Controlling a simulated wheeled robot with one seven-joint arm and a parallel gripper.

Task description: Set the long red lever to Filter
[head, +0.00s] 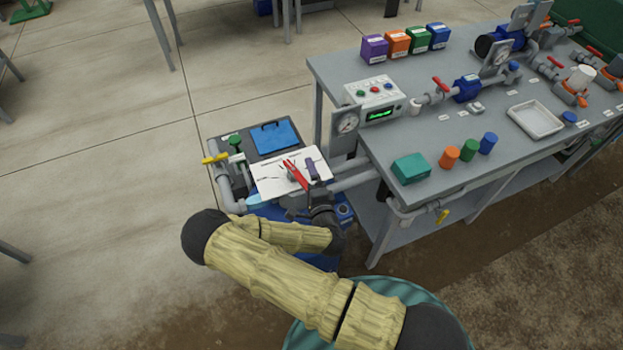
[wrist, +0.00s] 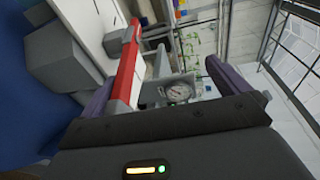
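The long red lever (head: 295,174) is mounted on a white panel (head: 262,185) with printed markings, low on the skid beside the bench. The label words are too small to read. My gripper (head: 304,178) is at the lever, with a purple finger showing to its right. In the wrist view, the fingers of my gripper (wrist: 161,72) stand wide apart. The red lever (wrist: 125,72) runs lengthwise between them, close to the left finger, with a wide gap to the right finger. I cannot tell whether the left finger touches it.
A blue tray-like item (head: 268,137) and a yellow-handled valve (head: 216,158) lie beyond the panel. A pressure gauge (head: 347,123) stands at right, next to the bench (head: 445,185) with boxes, bottles and valves. Pipes flank the panel.

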